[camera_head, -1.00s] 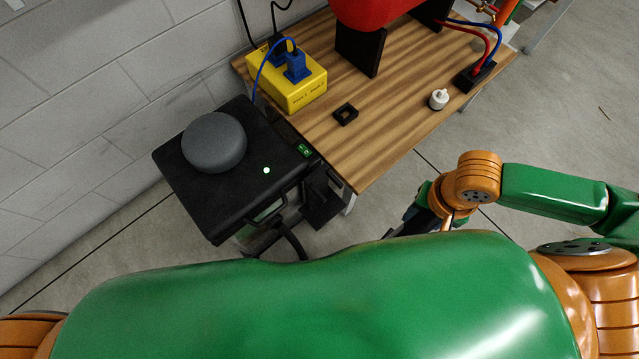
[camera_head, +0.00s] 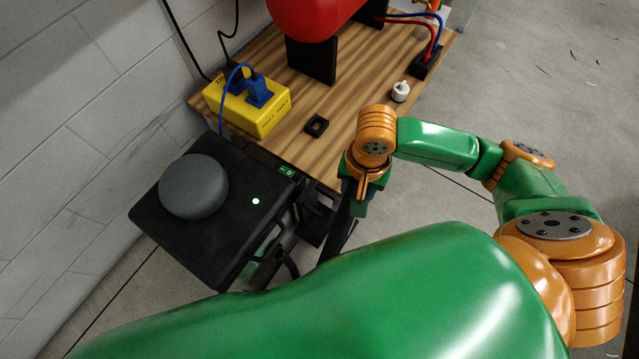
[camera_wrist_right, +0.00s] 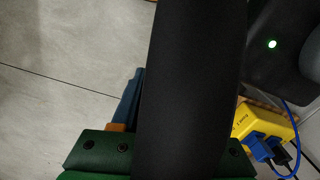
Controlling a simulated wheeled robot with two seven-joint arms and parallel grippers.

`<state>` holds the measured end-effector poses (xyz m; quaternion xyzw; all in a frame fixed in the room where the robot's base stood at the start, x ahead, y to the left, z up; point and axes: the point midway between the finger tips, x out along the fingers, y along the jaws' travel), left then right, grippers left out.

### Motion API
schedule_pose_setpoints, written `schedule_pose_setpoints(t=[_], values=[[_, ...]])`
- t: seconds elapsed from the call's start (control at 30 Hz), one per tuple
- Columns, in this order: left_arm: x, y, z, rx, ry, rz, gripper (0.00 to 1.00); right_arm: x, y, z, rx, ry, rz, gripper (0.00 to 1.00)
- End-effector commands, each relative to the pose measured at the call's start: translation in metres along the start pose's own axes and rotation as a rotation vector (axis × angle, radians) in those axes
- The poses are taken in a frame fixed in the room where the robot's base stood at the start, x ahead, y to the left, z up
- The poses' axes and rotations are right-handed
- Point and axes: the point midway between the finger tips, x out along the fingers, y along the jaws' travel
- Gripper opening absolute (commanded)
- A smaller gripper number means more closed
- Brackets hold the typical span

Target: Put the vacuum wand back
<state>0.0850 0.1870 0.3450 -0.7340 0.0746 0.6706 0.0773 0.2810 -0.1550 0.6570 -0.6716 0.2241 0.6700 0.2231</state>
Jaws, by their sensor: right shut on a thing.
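The black vacuum wand (camera_head: 339,232) hangs below my right gripper (camera_head: 357,192) in the head view, its lower part hidden behind my green body. My right gripper is shut on the wand. The wand fills the middle of the right wrist view (camera_wrist_right: 192,85) as a wide dark tube and hides much of the fingers. The black vacuum unit (camera_head: 222,246) with a grey round cap (camera_head: 194,186) stands left of the gripper. A dark bracket (camera_head: 313,222) is at the unit's right side, just left of the wand; I cannot tell whether they touch. My left gripper is not in view.
A wooden table (camera_head: 345,140) lies beyond the unit. It carries a yellow socket box (camera_head: 262,115) with blue plugs, a small black square block (camera_head: 317,125), a white knob (camera_head: 400,91) and a red machine (camera_head: 310,12). A brick wall is at left; floor is free at right.

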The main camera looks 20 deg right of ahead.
Motion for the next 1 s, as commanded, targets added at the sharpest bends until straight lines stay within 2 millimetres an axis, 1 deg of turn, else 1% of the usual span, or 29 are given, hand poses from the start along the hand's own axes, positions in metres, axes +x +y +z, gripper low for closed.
schedule_pose_setpoints(t=[0.03, 0.1, 0.2, 0.4, 0.67, 0.8, 1.0], values=[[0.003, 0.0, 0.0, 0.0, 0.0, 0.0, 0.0, 0.001, -0.013, -0.003, 0.0, 0.001, -0.006, 0.0], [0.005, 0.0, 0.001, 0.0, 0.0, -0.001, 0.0, 0.001, -0.027, -0.007, -0.001, 0.001, -0.004, 0.0], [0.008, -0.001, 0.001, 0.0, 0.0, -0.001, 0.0, 0.001, -0.043, -0.012, 0.001, 0.001, -0.003, 0.0], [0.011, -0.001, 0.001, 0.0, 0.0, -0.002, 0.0, 0.001, -0.065, -0.018, 0.0, 0.0, -0.002, 0.0], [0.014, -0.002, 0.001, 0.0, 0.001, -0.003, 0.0, 0.001, -0.082, -0.022, 0.0, 0.0, -0.001, 0.0], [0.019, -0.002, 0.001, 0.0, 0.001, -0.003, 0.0, 0.013, -0.082, -0.022, 0.0, 0.0, 0.0, 0.0], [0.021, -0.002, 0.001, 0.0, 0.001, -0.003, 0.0, 0.021, -0.082, -0.022, 0.0, 0.0, -0.001, 0.0]])
